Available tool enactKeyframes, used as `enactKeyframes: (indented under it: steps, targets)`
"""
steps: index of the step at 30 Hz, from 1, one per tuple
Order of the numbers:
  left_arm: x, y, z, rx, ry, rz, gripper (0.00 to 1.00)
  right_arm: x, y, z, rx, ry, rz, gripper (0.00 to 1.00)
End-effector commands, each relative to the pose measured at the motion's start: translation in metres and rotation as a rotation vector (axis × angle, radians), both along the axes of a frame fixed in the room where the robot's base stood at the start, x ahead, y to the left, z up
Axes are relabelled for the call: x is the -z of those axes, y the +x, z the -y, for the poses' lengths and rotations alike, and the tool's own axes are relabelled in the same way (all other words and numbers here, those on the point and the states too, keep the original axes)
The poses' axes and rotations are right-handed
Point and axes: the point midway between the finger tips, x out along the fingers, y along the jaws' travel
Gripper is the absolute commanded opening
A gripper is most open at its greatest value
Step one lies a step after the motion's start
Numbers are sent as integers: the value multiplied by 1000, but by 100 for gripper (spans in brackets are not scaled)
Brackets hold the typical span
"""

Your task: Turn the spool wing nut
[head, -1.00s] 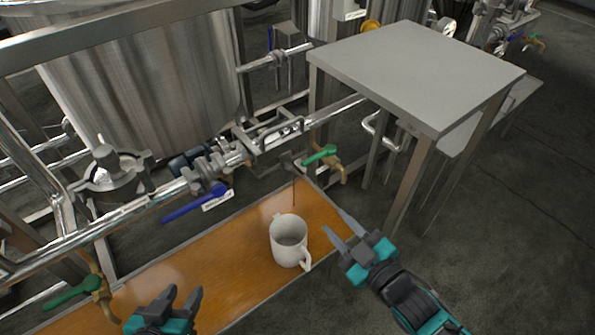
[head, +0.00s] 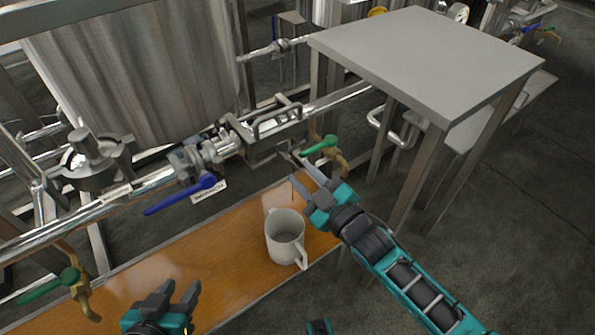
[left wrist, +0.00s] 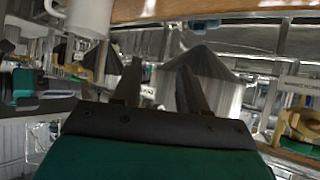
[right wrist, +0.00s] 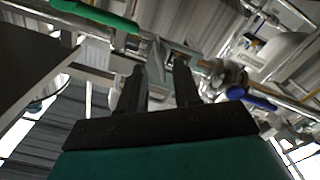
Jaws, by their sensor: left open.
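A steel pipe run crosses the head view in front of the tank, with a framed pipe section (head: 278,122) and clamp fittings (head: 205,152) beside it. I cannot pick out the spool wing nut for sure at this size. My right gripper (head: 300,176) is open and empty, just below and right of the framed section and close to a green-handled valve (head: 322,146). The right wrist view shows its two fingers (right wrist: 160,68) apart, with pipework beyond. My left gripper (head: 180,291) is open and empty over the wooden bench at lower left, away from the pipe.
A white mug (head: 286,236) stands on the wooden bench (head: 215,250) between the grippers. A blue valve handle (head: 180,195) sticks out below the pipe. A grey-topped table (head: 430,60) stands at right, close to my right arm. Another green handle (head: 48,287) is at lower left.

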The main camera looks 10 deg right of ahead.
Motion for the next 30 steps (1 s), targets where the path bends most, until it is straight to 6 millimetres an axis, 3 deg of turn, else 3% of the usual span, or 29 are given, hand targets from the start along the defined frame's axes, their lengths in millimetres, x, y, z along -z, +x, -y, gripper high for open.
enactKeyframes:
  steps: [6,18,28,30]
  targets:
    - [0,1,4,1,-10,4,43,1,23,-10,0,1,0,33]
    - [-5,6,7,-2,-22,16,43,0,28,-12,1,1,-1,32]
    - [-3,5,6,0,-18,13,43,0,28,-11,1,1,-1,0]
    - [-3,5,6,0,-17,12,43,0,28,-11,1,1,-1,0]
